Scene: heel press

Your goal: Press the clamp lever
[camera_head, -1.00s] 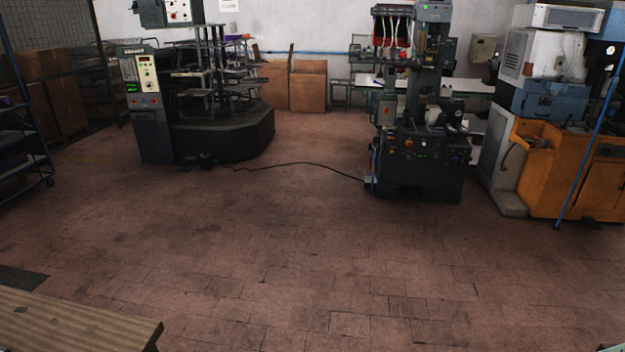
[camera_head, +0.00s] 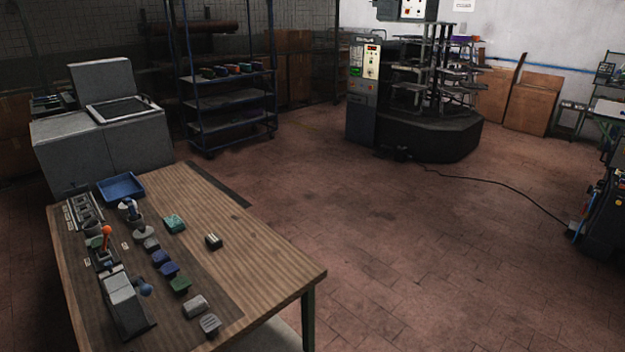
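A wooden workbench (camera_head: 268,268) stands at the lower left in the head view. On its left part is a small upright lever with an orange knob (camera_head: 106,231); it looks like the clamp lever, but I cannot tell for sure. In front of it stands a grey box-shaped device (camera_head: 121,300) with a dark blue ball knob (camera_head: 145,290) on its right side. Behind the orange knob is a small fixture with a white and blue top (camera_head: 130,208). My gripper is not in view.
A blue tray (camera_head: 121,187) and several small coloured blocks (camera_head: 180,285) lie on the bench. Behind it are a grey cabinet (camera_head: 105,150) and a blue shelf rack (camera_head: 228,98). A dark machine (camera_head: 440,135) trails a cable (camera_head: 495,187). The floor (camera_head: 400,260) right of the bench is clear.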

